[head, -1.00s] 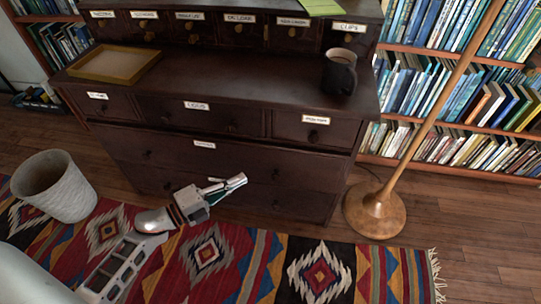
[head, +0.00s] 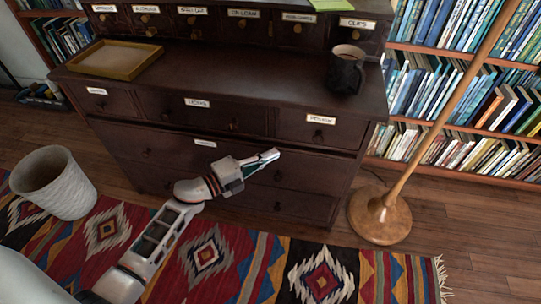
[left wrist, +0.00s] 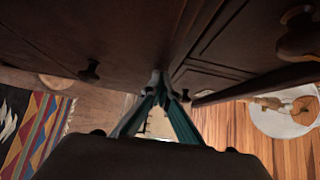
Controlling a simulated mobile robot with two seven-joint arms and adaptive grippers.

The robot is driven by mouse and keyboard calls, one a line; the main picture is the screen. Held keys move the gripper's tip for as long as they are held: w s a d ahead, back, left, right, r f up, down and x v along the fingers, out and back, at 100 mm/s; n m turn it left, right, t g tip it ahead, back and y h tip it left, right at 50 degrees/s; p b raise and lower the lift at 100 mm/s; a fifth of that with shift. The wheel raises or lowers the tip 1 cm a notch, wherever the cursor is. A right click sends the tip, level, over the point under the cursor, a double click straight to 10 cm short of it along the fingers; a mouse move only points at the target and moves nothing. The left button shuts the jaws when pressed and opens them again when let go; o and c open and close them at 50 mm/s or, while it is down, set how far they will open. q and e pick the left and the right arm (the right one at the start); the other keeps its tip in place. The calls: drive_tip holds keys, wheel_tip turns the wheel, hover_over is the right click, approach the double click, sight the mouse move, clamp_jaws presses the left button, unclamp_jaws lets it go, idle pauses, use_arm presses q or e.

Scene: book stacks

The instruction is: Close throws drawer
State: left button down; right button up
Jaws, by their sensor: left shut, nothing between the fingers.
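The dark wooden dresser (head: 255,65) has a wide drawer (head: 180,160) under the row of three labelled drawers. Its label (head: 205,142) is too small to read surely. Whether this drawer stands out a little is hard to tell. My left gripper (head: 271,155) is in front of its right part, just above its right knob (head: 278,176), fingers shut and empty, pointing right. In the left wrist view the teal fingers (left wrist: 158,82) meet at the tips close to dark drawer fronts; contact cannot be told. My right gripper is out of view.
A white basket (head: 56,184) stands left and a wooden floor lamp (head: 380,214) right. A patterned rug (head: 205,255) lies before the dresser. On top are a yellow tray (head: 116,60) and a dark mug (head: 345,72). Bookshelves (head: 455,95) stand at right.

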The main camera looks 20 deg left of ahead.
use_arm(q)
drive_tip(key=shift+w, duration=0.1)
drive_tip(key=shift+w+a+r, duration=0.15)
drive_tip(key=shift+w+a, duration=0.05)
drive_tip(key=shift+w, duration=0.3)
drive_tip(key=shift+w+a+r, duration=0.1)
drive_tip(key=shift+w+a, duration=0.1)
drive_tip(key=shift+w, duration=0.3)
